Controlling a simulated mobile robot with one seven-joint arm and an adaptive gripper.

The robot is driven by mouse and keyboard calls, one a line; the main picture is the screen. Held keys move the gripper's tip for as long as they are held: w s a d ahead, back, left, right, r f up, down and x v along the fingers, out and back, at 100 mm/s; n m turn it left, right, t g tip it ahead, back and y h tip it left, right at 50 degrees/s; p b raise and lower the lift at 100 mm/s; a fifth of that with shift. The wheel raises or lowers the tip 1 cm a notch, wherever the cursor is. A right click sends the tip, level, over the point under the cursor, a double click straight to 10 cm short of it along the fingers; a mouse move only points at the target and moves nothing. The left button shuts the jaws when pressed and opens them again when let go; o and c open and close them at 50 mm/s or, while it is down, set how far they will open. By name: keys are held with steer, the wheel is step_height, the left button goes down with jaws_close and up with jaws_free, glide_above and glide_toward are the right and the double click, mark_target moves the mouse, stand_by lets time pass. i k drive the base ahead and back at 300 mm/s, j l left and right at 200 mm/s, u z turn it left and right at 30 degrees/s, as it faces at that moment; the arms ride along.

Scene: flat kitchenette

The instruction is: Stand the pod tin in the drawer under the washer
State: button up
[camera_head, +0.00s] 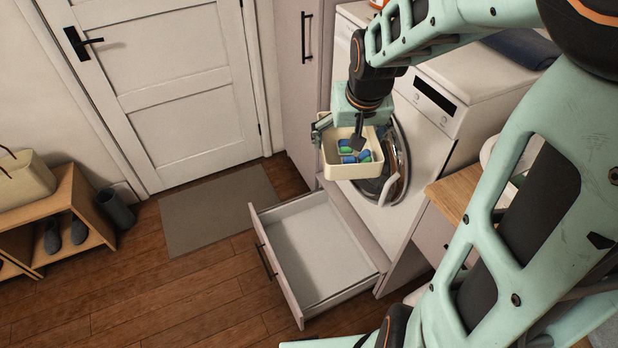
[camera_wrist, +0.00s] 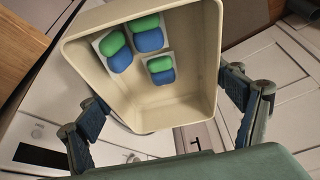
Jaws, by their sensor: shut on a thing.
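The pod tin (camera_head: 340,172) is a cream open-topped box with several blue and green pods inside. My gripper (camera_head: 339,132) is shut on it and holds it in the air in front of the washer. In the wrist view the tin (camera_wrist: 212,112) sits between the two fingers of my gripper (camera_wrist: 165,108), tilted in the picture. The washer (camera_head: 428,130) is white with a round door. The drawer (camera_head: 308,250) under it is pulled out and looks empty. The tin is above and beyond the drawer's far end in the head view, clear of it.
A wooden counter (camera_head: 452,193) stands right of the washer. A tall cabinet (camera_head: 297,85) is on its left. A grey mat (camera_head: 217,210) lies before the white door (camera_head: 165,85). A shoe bench (camera_head: 70,210) and dark bin (camera_head: 116,209) stand left. The floor left of the drawer is clear.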

mark_target(297, 261)
steer(key=k+j+z, duration=0.3)
steer(key=k+j, duration=0.3)
steer(key=j, duration=0.15)
steer(key=j+z, duration=0.15)
steer(key=j, duration=0.35)
steer(key=k+j+z, duration=0.15)
steer(key=j, duration=0.4)
steer(key=i+j+z, duration=0.1)
steer(key=j, duration=0.15)
steer(key=j+z, duration=0.1)
steer(key=j, duration=0.15)
steer(key=i+j+z, duration=0.15)
steer(key=i+j, duration=0.15)
steer(key=j, duration=0.2)
steer(key=i+j+z, duration=0.1)
steer(key=i+j, duration=0.15)
steer(key=i, duration=0.2)
steer(key=i+j+z, duration=0.1)
steer(key=i+j, duration=0.25)
steer(key=i, duration=0.05)
